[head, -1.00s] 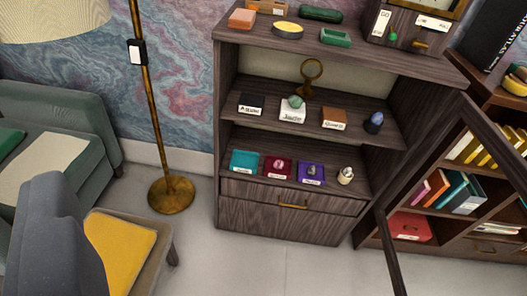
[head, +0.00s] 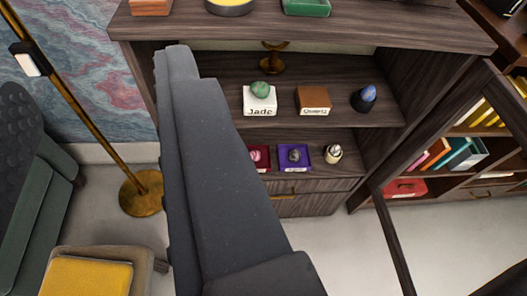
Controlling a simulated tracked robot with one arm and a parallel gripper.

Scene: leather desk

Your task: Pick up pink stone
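The pink stone (head: 258,154) sits on a small dark red tray (head: 266,166) on the lower shelf of the dark wooden cabinet. My gripper (head: 178,58) is a dark grey shape reaching from the bottom of the picture up to the cabinet's left side. It passes in front of the shelves, left of the pink stone, and partly covers the red tray. It is seen from behind, and its fingers cannot be told apart. The pink stone appears apart from it.
A purple tray (head: 310,165) with a dark stone stands right of the red tray. On the shelf above are a green stone (head: 260,89), a brown block (head: 313,100) and a blue stone (head: 369,92). A glass door (head: 395,235) stands open at the right. A lamp (head: 141,192) stands left.

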